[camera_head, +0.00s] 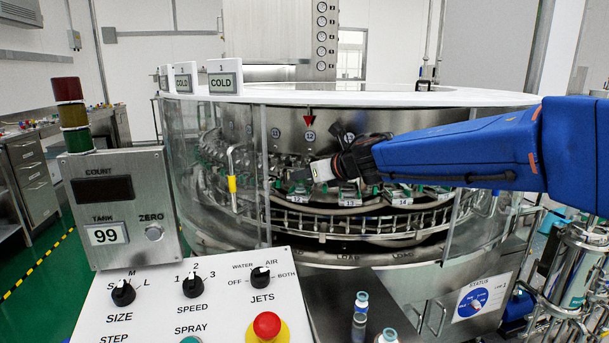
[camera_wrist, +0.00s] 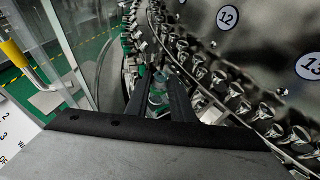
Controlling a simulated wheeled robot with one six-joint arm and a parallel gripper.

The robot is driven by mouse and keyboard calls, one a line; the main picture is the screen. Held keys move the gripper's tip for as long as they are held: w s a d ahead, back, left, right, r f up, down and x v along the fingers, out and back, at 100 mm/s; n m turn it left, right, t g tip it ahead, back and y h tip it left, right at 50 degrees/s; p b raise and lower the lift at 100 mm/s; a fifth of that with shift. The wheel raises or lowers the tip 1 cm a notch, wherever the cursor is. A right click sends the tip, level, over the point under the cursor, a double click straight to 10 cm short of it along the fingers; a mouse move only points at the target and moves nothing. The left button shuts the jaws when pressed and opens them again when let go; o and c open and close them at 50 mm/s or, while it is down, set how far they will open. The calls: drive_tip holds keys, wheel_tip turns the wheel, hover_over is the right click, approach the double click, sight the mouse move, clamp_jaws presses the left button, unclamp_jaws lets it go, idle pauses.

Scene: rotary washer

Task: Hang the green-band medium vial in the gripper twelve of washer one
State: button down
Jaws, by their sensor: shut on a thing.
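My gripper (camera_head: 335,168) reaches from the right into the washer (camera_head: 200,150), its tip near the lower tag twelve (camera_head: 297,199) and below the round number twelve (camera_head: 310,137). In the wrist view, my gripper (camera_wrist: 160,88) is shut on a small clear vial (camera_wrist: 158,92), which shows greenish between the two dark fingers. Its band colour is hard to make out. The washer's own small grippers (camera_wrist: 205,98) run in a row close to the right finger. Round number twelve (camera_wrist: 228,16) is at the upper right. Whether the vial touches washer gripper twelve cannot be told.
A red pointer (camera_head: 309,121) sits above number twelve. A yellow-handled rod (camera_head: 232,184) stands at the washer's left opening. The control panel (camera_head: 200,312) fills the front left. Two vials (camera_head: 361,305) stand at the bottom centre.

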drive_tip(key=shift+f, duration=0.35)
drive_tip(key=c, duration=1.8)
unclamp_jaws()
drive_tip(key=shift+f, duration=0.1)
drive_tip(key=shift+r, duration=0.5)
drive_tip(key=v, duration=1.2)
